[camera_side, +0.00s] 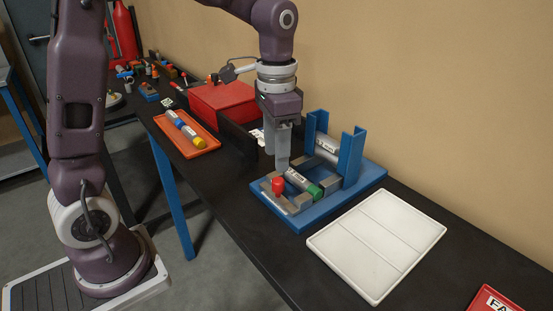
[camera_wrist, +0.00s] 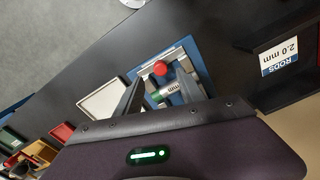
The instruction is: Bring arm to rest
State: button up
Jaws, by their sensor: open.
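My gripper (camera_side: 284,165) points down over the blue fixture (camera_side: 341,200) in the side view, its fingers close to a silver rod with a green end (camera_side: 304,183). In the wrist view my gripper's fingers (camera_wrist: 160,80) are spread apart, with the rod (camera_wrist: 172,88) showing between them. I cannot tell whether the fingers touch the rod. The rod lies in grey blocks on the fixture, beside a red knob (camera_side: 278,185). A second silver cylinder (camera_side: 327,147) sits between the blue uprights. The lower side of the rod is hidden.
A white divided tray (camera_side: 378,243) lies right of the fixture; it also shows in the wrist view (camera_wrist: 103,103). An orange tray (camera_side: 204,150) with coloured-end rods lies at left, near a red box (camera_side: 222,98) and dark panel (camera_side: 238,138). A wall runs behind.

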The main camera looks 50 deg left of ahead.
jog(key=shift+r, duration=0.1)
jog(key=s+d+r+n+t, duration=0.1)
jog(key=s+r+t, duration=0.1)
jog(key=s, duration=0.7)
jog(key=s+r+n+t, duration=0.2)
jog(key=s+r+t, duration=0.1)
jog(key=s, duration=0.7)
jog(key=shift+d+n+t, duration=0.3)
jog(key=shift+d, duration=0.05)
